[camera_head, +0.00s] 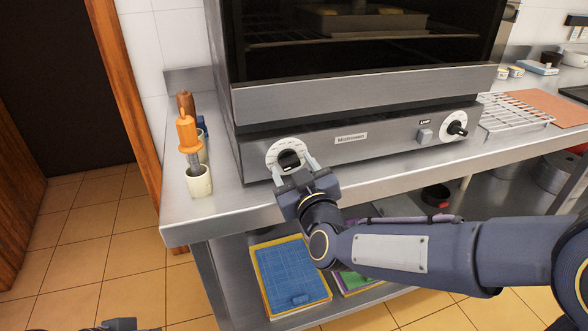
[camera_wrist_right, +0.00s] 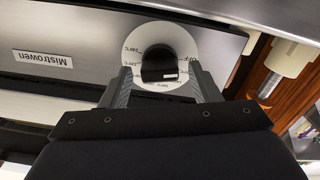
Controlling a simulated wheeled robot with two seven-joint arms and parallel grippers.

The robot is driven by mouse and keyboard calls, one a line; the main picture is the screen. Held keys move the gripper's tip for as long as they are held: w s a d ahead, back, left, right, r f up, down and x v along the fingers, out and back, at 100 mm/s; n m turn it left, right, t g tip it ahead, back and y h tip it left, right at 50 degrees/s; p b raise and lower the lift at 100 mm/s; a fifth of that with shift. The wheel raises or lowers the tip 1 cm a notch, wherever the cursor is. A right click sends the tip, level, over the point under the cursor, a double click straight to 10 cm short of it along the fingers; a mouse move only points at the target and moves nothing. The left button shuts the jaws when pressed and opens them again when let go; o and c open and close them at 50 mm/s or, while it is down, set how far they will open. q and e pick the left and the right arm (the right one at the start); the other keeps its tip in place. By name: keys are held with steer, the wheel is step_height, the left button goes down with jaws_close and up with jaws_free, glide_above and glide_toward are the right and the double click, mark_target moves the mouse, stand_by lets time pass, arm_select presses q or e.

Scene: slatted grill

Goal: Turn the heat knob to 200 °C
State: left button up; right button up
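The heat knob (camera_head: 290,158) is a black knob on a white round dial (camera_head: 272,153) at the left end of the oven's front panel. In the right wrist view the knob (camera_wrist_right: 158,62) shows a small white mark near its lower right edge, and the dial (camera_wrist_right: 158,32) carries OFF and °C marks, mostly too small to read surely. My right gripper (camera_head: 296,164) is open in front of the dial, its fingers (camera_wrist_right: 164,76) spread either side of the knob with gaps visible. A dark part of my left arm or gripper (camera_head: 118,324) shows at the bottom left edge.
A second black knob (camera_head: 457,128) and a small switch (camera_head: 424,135) are at the panel's right. A cream cup (camera_head: 198,182) and an orange-handled tool (camera_head: 188,135) stand left of the oven. A wire rack (camera_head: 515,115) lies right. The counter edge runs below my right wrist.

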steer(key=c, duration=0.9)
steer(key=shift+o, duration=0.2)
